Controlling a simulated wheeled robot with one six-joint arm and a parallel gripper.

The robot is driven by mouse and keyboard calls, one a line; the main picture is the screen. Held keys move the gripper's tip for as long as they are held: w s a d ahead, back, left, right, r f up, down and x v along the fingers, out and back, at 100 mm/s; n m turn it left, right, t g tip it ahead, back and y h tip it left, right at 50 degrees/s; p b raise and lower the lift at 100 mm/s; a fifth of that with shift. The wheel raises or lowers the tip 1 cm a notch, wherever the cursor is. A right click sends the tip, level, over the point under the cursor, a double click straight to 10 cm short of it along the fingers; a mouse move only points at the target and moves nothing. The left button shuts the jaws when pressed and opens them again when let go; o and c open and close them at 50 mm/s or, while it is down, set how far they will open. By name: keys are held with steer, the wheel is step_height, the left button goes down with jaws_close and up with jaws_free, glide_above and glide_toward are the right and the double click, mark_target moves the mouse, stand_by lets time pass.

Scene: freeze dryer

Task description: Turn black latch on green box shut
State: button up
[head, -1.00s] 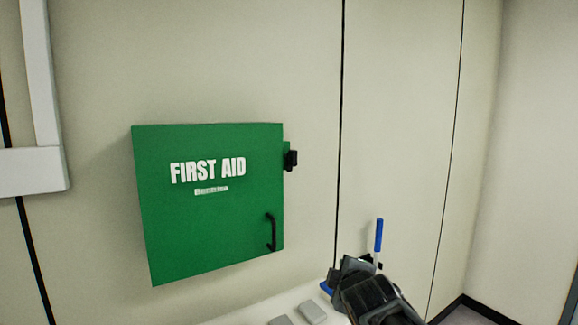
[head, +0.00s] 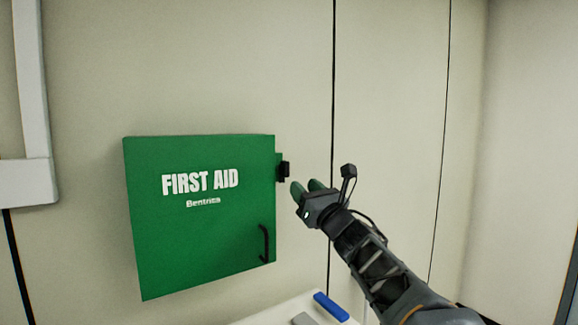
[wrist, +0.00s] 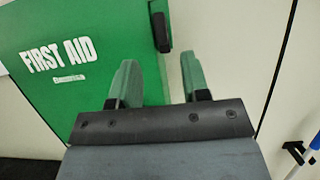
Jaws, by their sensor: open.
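The green first aid box (head: 190,240) hangs on the wall with its door closed against the body. The black latch (head: 285,170) sits on its right edge near the top and looks upright; it also shows in the wrist view (wrist: 161,32), just beyond my fingertips. My gripper (head: 306,187) is open and empty, a little right of and below the latch. I see no contact with the latch.
A black handle (head: 265,243) is on the lower right of the box door. Below is a white surface (head: 275,312) with a blue object (head: 331,307) and a grey one (head: 303,320). The wall right of the box is bare.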

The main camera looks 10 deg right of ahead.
mark_target(288, 170)
steer(key=p+x, duration=0.3)
steer(key=x, duration=0.5)
steer(key=shift+w, duration=0.2)
steer(key=shift+c, duration=0.3)
jaws_close()
